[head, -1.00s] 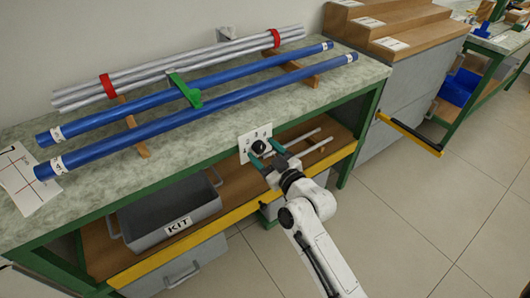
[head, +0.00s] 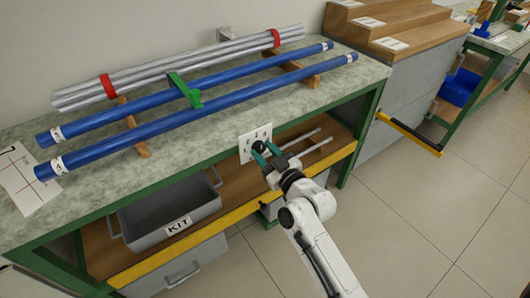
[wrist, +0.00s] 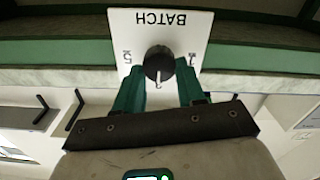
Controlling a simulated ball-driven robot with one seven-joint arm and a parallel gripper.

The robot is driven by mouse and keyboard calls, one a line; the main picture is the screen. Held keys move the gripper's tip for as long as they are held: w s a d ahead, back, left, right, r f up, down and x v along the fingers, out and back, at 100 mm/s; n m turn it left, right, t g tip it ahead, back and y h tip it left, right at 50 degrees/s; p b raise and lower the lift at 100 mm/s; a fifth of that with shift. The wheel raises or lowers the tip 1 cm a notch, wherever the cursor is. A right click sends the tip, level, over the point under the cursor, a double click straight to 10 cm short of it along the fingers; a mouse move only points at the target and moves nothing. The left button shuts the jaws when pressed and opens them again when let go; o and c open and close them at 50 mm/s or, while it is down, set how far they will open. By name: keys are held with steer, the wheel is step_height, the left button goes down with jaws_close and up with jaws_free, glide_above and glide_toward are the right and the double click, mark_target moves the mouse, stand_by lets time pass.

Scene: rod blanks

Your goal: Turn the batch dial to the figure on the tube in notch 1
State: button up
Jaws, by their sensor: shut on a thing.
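The batch dial is a black round knob (wrist: 159,64) on a white plate (wrist: 180,22) marked BATCH, upside down in the wrist view. Its pale pointer mark faces down in that picture, with figures around it, partly hidden. In the head view the plate (head: 247,139) is on the bench's front edge. My gripper (head: 264,152) is shut on the knob, a green finger on each side; it also shows in the wrist view (wrist: 159,80). Two blue tubes, the rear (head: 190,93) and the front (head: 210,110), lie on wooden supports. The front tube's end label seems to read 4; the rear label is unclear.
A grey KIT bin (head: 160,232) and pale rods stand on the shelf below. The floor at right is clear.

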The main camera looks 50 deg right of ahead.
steer(key=m+p, duration=0.1)
steer(key=m, duration=0.4)
steer(key=shift+d+m+p, duration=0.1)
steer(key=shift+m+p, duration=0.5)
steer(key=shift+m, duration=1.1)
steer(key=shift+f, duration=0.1)
steer(key=o, duration=1.1)
steer(key=shift+c, duration=0.2)
steer(key=v, duration=1.1)
steer(key=shift+b, duration=0.3)
